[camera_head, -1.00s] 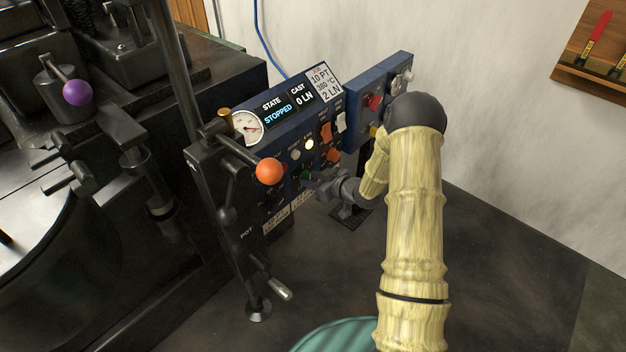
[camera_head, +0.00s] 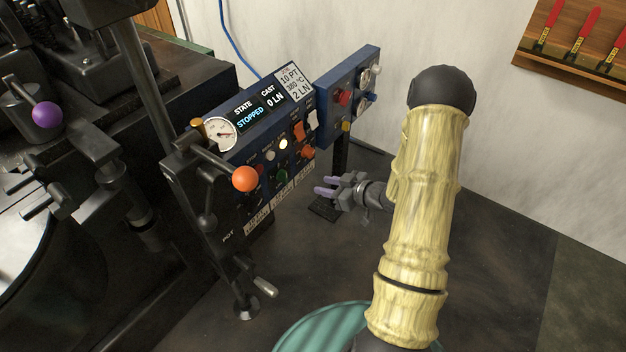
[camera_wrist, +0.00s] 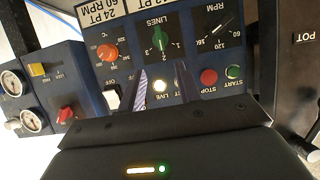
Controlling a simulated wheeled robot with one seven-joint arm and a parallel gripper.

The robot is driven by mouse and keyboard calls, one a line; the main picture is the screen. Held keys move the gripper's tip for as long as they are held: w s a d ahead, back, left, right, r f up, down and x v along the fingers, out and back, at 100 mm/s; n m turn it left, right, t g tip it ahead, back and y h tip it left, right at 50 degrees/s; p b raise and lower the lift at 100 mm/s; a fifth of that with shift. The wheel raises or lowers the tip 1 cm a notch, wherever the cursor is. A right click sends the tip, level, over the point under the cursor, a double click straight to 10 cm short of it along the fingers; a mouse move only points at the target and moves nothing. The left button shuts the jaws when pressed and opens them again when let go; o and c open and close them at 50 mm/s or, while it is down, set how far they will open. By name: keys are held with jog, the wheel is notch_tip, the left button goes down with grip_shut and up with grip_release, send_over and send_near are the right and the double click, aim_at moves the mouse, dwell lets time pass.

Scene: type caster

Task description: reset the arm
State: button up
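My gripper (camera_head: 323,187) is in front of the lower right of the blue control panel (camera_head: 262,140), apart from it. Its two purplish fingers are spread and nothing is between them. In the wrist view the panel shows upside down behind the fingers (camera_wrist: 163,92). A lit button marked LIVE (camera_wrist: 160,86) shows between them, with a green LINES knob (camera_wrist: 159,39), a red STOP button (camera_wrist: 208,76) and a green START button (camera_wrist: 233,72) around. The panel display (camera_head: 252,118) reads STOPPED and 0 LN. My arm comes up from the bottom and bends down to the gripper.
A blue gauge box (camera_head: 347,95) stands right of the panel. A lever with an orange ball (camera_head: 245,179) juts out at the panel's left. Dark machinery with a purple ball (camera_head: 46,114) fills the left.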

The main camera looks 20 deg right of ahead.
jog(key=shift+v, duration=1.1)
notch_tip(320, 180, up, 7)
jog(key=s+a+m+g+h, duration=0.2)
jog(key=s+m+g+h, duration=0.15)
jog(key=h, duration=0.45)
jog(key=s+a+r+m+g, duration=0.45)
jog(key=s+a, duration=0.35)
jog(key=s, duration=0.5)
jog(key=w+r+p+v, duration=0.1)
jog(key=w+p+v, duration=0.2)
jog(key=p+v, duration=1.1)
jog(key=w+p+v, duration=0.4)
jog(key=p+v, duration=1)
jog(key=p, duration=0.1)
jog(key=shift+d+r+n, duration=0.35)
jog(key=shift+r+n, duration=0.05)
jog(key=shift+r, duration=0.25)
